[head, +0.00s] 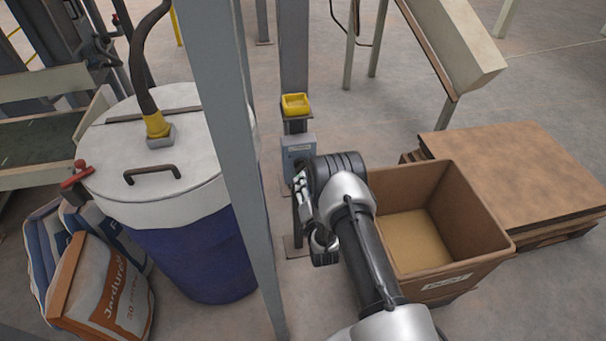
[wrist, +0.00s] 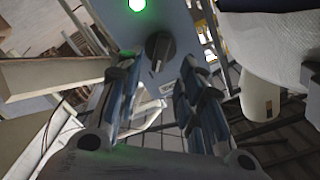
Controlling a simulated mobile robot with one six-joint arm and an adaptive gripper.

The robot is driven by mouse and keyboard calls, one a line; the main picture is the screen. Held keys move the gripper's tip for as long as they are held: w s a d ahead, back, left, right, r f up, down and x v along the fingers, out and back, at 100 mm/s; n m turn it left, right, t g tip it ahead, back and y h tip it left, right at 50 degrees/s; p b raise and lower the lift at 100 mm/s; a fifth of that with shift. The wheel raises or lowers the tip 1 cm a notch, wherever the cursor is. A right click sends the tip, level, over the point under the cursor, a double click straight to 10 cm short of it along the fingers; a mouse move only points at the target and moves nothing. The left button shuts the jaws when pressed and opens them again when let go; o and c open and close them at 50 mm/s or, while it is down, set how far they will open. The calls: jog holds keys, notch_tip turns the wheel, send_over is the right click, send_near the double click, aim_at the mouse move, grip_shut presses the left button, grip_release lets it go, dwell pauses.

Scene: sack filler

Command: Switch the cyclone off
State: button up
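A grey-blue switch box (head: 299,146) is fixed to a post in the middle of the head view. In the wrist view its face (wrist: 175,18) carries a lit green lamp (wrist: 137,5) and a black rotary knob (wrist: 158,46). A pale mark on the knob points toward the bottom of that picture. My gripper (head: 301,186) is just below and in front of the box. In the wrist view my gripper (wrist: 158,78) is open and empty, its fingers either side of the knob's line. I cannot tell whether they touch the knob. The knob is not discernible in the head view.
A yellow holder (head: 295,104) sits above the box. A slanting grey post (head: 228,150) and a blue drum with white lid (head: 165,190) stand left. A brown bin (head: 480,215) stands right, beside stacked boards (head: 520,170). Filled sacks (head: 105,290) lie lower left.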

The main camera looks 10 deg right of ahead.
aim_at(301, 168)
jog(key=w+b, duration=0.1)
jog(key=w, duration=0.5)
jog(key=shift+b, duration=0.3)
jog(key=shift+w, duration=0.1)
grip_shut()
